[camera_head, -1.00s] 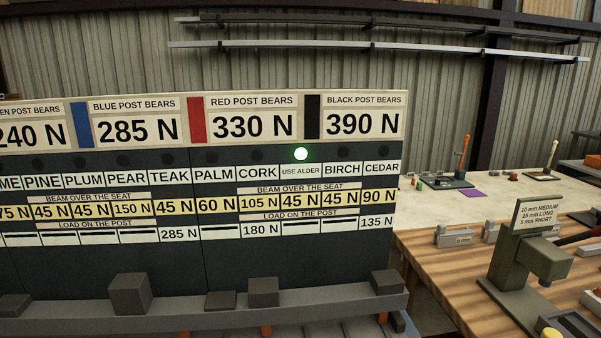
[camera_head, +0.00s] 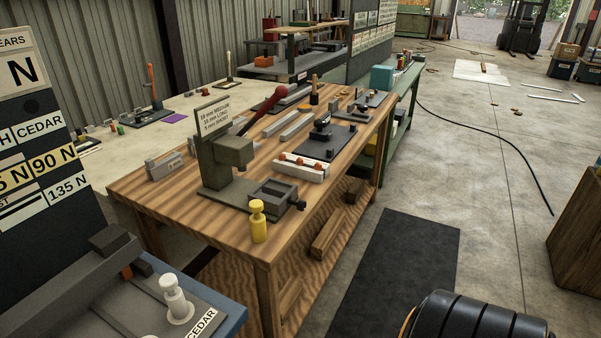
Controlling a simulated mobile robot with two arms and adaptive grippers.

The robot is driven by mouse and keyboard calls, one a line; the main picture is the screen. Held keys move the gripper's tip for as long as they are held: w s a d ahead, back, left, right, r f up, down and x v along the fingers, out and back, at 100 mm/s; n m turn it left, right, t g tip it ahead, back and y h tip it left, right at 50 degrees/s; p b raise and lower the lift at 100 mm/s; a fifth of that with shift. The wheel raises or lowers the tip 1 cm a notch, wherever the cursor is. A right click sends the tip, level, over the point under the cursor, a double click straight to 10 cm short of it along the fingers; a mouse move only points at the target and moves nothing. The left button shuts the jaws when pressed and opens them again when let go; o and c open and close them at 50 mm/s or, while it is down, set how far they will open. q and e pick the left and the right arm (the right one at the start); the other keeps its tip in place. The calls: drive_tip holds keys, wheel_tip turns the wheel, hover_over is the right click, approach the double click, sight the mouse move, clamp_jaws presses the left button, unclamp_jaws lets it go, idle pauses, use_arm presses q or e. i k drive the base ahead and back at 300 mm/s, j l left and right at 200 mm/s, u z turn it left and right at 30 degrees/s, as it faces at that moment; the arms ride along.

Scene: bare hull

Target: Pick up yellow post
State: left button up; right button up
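Neither of my grippers is in view.
A white post (camera_head: 174,298) stands on a grey plate by the board (camera_head: 25,130) at lower left. Several tools and blocks lie farther back on the workbench. A dark mat (camera_head: 400,270) lies on the floor right of the bench, with open concrete beyond.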

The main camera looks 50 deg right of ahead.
sight(257, 220)
drive_tip(key=z, duration=1.25)
